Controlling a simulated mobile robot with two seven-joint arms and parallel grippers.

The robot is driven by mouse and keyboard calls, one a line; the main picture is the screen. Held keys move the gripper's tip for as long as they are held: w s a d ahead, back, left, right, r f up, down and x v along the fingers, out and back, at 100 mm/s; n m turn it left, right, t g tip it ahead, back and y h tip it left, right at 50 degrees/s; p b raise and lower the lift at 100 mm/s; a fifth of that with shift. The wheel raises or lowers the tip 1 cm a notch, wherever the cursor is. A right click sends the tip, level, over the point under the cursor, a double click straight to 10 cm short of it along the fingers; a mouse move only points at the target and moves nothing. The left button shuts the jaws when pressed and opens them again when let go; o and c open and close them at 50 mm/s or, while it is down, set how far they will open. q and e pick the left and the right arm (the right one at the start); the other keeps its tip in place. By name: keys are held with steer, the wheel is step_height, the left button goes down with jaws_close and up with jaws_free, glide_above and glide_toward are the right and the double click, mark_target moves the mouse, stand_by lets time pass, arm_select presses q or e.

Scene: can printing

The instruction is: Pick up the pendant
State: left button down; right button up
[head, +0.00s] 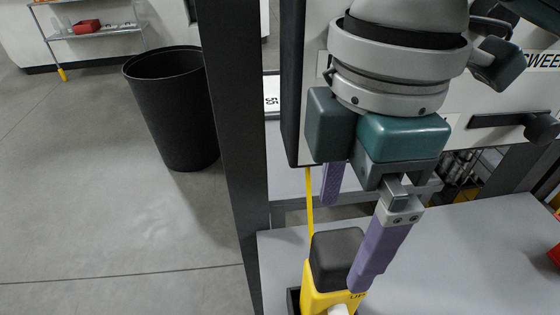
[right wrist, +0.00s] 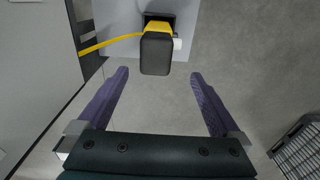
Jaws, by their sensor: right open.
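The pendant (head: 337,262) has a dark grey block on top and a yellow body. It stands upright in a black holder (head: 293,302) at the edge of a grey surface, and its lower part is cut off by the picture. My right gripper (head: 343,246) is open and empty, its purple fingers pointing down at the pendant. In the right wrist view the pendant (right wrist: 157,53) lies at and just beyond the gap between the open fingertips (right wrist: 160,73), with room on both sides. My left gripper is not in view.
A yellow cable (head: 309,202) runs up from beside the pendant. A dark post (head: 235,150) and a white machine panel (head: 315,90) stand close to my right arm. The grey table (head: 460,260) is mostly clear at right. A black bin (head: 175,110) stands on open floor at left.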

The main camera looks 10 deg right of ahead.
mark_target(342, 249)
steer(key=shift+w+d+f, duration=0.1)
steer(key=shift+w+f, duration=0.1)
steer(key=shift+f, duration=0.7)
steer(key=f, duration=0.3)
steer(key=shift+s+d+f, duration=0.1)
steer(key=shift+d, duration=0.1)
step_height(342, 249, down, 5)
steer(key=shift+d+f, duration=0.15)
steer(key=shift+f, duration=0.05)
jaws_close()
